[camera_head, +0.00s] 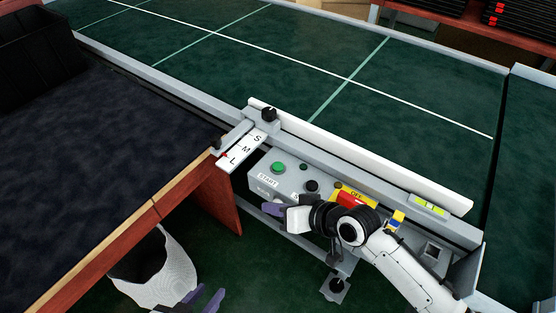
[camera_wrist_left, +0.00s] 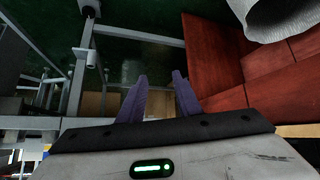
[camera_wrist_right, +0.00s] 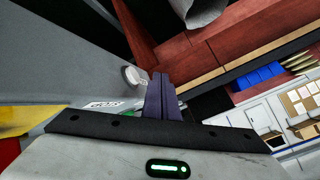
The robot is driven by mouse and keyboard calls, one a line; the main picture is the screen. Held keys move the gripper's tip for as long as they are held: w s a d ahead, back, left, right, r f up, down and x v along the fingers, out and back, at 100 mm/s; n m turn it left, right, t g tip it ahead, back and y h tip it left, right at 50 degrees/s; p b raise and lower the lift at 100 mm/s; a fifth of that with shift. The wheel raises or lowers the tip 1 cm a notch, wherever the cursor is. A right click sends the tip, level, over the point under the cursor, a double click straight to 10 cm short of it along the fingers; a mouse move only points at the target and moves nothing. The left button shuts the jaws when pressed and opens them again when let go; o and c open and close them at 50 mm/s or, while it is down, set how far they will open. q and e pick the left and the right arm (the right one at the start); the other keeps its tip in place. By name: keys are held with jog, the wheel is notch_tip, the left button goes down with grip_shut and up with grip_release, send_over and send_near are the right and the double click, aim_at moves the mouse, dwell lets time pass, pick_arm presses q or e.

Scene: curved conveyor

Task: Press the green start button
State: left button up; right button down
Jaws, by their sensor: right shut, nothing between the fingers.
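The green start button (camera_head: 278,167) is on the grey control box (camera_head: 291,178), just above a START label. My right gripper (camera_head: 266,209) is shut and empty, with its purple fingertips at the near left edge of the box, below the green button in the picture and apart from it. In the right wrist view its closed fingers (camera_wrist_right: 160,78) are beside a whitish round button (camera_wrist_right: 132,76) and a label.
A black knob (camera_head: 311,187) and a red-and-yellow OFF switch (camera_head: 350,197) share the box. An S-M-L plate (camera_head: 243,151) is beside it. The green conveyor (camera_head: 400,90) lies behind, the dark-topped table (camera_head: 110,150) left, and a white bin (camera_head: 160,280) below.

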jog(key=shift+g, duration=0.6)
jog(key=w+r, duration=0.2)
jog(key=w+r+p, duration=0.1)
jog(key=w+r, duration=0.1)
jog(key=r, duration=0.1)
jog(key=w+r+p, duration=0.1)
jog(key=w+r, duration=0.1)
jog(key=shift+a+r, duration=0.15)
jog(key=w+d+r+p, duration=0.1)
jog(key=w+d+r, duration=0.1)
jog(key=w+r, duration=0.3)
notch_tip(320, 180, up, 2)
jog(key=shift+w+d+r+g+h, duration=0.2)
jog(key=shift+w+d+g+h, duration=0.05)
jog(key=shift+d+g+h, duration=0.05)
jog(key=shift+f, duration=0.1)
jog(key=b, duration=0.7)
send_over(283, 168)
notch_tip(283, 168, down, 7)
jog(key=shift+w+r, duration=0.1)
jog(key=shift+a+f, duration=0.1)
jog(key=shift+f, duration=0.8)
